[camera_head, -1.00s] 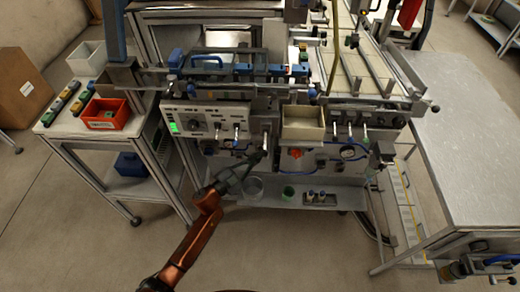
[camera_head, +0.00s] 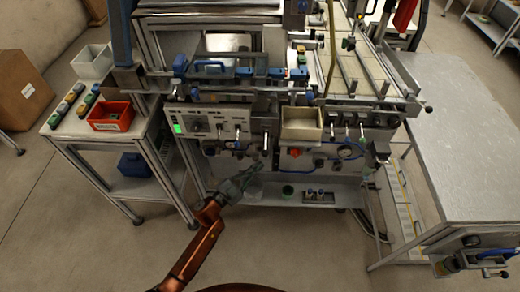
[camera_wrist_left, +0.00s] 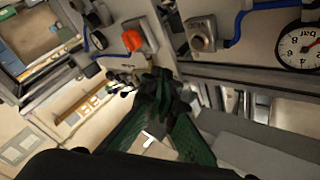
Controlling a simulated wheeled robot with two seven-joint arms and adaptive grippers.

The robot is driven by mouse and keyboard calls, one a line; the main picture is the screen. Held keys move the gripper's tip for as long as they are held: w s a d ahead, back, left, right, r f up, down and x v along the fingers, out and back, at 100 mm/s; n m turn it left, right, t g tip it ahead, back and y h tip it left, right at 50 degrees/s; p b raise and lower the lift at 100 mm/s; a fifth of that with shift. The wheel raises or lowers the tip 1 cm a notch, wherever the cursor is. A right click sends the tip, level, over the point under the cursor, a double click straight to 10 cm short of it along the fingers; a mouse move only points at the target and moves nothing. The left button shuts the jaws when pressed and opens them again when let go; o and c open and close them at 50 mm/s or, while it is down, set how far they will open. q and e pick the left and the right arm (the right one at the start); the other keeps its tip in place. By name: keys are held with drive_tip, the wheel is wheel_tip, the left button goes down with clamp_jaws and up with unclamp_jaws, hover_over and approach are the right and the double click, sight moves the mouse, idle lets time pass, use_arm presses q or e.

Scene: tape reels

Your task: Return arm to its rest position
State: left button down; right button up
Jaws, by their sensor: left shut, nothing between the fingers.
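My left arm reaches up from the bottom of the head view. Its gripper (camera_head: 256,170) is in front of the lower face of the machine (camera_head: 225,150). The left wrist view shows the dark green fingers (camera_wrist_left: 165,95) brought together with nothing between them. An orange knob (camera_wrist_left: 132,40) and a pressure gauge (camera_wrist_left: 303,42) show beyond the fingers. My right gripper is in neither view.
A side table with a red bin (camera_head: 110,115) stands left. A grey table (camera_head: 465,140) stands right. The floor in front is clear.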

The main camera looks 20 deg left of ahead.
use_arm(q)
drive_tip(key=shift+f, duration=0.1)
idle(0.4)
